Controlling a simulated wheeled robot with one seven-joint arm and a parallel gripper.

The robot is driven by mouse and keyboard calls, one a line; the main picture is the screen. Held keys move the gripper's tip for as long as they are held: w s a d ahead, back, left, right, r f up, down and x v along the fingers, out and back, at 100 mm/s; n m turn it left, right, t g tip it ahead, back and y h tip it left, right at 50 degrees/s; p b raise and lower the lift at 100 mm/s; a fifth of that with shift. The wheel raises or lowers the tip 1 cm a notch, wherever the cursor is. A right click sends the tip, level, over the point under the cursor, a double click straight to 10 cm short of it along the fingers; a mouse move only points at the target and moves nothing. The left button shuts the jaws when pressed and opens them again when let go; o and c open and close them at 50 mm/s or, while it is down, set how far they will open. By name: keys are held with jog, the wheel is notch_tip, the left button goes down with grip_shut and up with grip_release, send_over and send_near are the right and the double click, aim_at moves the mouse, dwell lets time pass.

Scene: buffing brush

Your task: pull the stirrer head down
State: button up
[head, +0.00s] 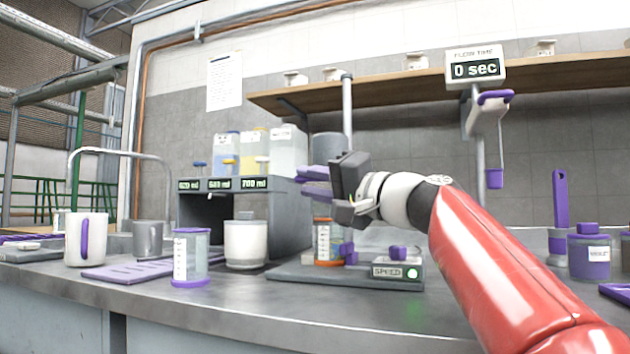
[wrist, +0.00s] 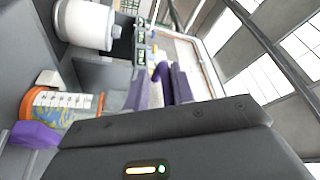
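The stirrer stands on a flat grey base (head: 300,276) with an upright metal pole (head: 347,105). Its grey cylindrical head (head: 328,147) is raised on the pole, partly hidden behind my gripper. An orange-rimmed beaker (head: 323,243) stands below on the base; it also shows in the wrist view (wrist: 62,103). My gripper (head: 308,181) is in front of the stirrer, below its head and above the beaker, fingers pointing left. In the wrist view the two purple fingers (wrist: 160,88) are apart. A purple piece shows between their tips; whether it is within reach I cannot tell.
A dispenser with level displays (head: 220,184) stands behind left. A white pot (head: 246,244), a purple-based measuring cup (head: 190,257) and a white mug (head: 86,240) stand left. A speed box (head: 397,270) is on the base's right. A purple jar (head: 589,252) stands far right.

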jog(key=shift+o, duration=0.4)
jog(key=shift+d+r, duration=0.1)
jog(key=shift+s, duration=0.1)
jog(key=b+v, duration=0.1)
jog(key=v, duration=0.6)
jog(key=shift+s+d, duration=0.2)
jog(key=shift+d, duration=0.1)
dwell(1.1)
